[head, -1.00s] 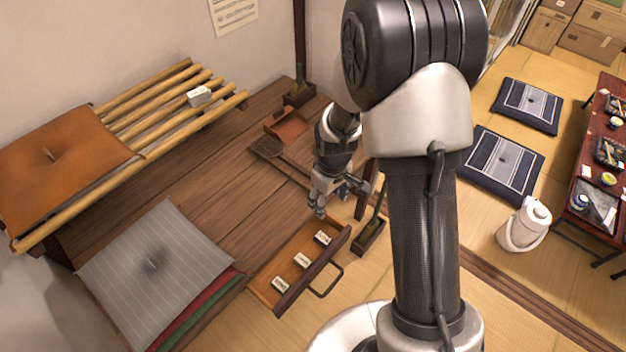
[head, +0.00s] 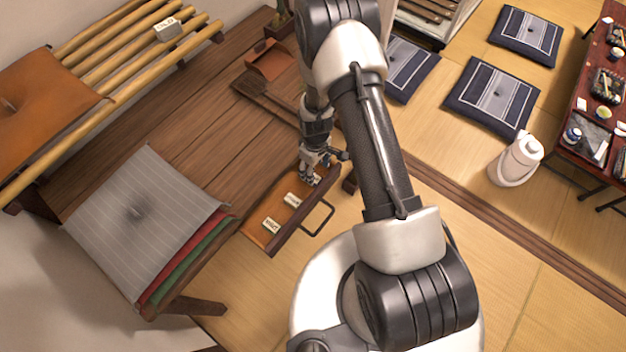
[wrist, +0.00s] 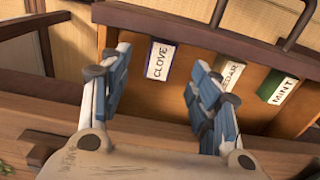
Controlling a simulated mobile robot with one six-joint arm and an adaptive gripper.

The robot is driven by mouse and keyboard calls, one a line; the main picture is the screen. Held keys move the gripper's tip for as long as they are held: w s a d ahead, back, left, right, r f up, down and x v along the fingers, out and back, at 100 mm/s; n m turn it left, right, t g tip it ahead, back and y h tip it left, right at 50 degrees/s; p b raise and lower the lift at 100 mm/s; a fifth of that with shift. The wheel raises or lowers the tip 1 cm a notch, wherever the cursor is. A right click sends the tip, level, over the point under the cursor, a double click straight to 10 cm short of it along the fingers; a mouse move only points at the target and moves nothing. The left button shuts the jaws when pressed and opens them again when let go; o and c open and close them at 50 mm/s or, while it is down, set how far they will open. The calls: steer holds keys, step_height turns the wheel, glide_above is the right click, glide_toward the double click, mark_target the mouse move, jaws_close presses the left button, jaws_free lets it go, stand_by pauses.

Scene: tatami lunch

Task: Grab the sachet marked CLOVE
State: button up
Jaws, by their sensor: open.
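The sachet marked CLOVE (wrist: 160,60) lies in the open wooden drawer, white-labelled with a dark blue edge, at the end near the drawer's side wall. In the wrist view it shows between the two fingers of my gripper (wrist: 161,66), which are open, apart from it and empty. In the head view my gripper (head: 309,180) points down over the far end of the drawer (head: 283,240) and hides this sachet. A sachet with a partly covered label (wrist: 231,74) and one marked MINT (wrist: 282,90) lie to the right in the wrist view.
The drawer's front bar handle (head: 321,221) sticks out toward the tatami. The wooden platform (head: 190,130) lies behind it. A stack of cushions (head: 150,220) sits at the left. A white kettle (head: 516,160) stands on the tatami at the right.

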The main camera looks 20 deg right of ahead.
steer(key=shift+a+f+b, duration=0.1)
steer(key=shift+f+b, duration=1.1)
steer(key=shift+f, duration=1.8)
steer(key=shift+c, duration=0.3)
steer(key=c, duration=0.8)
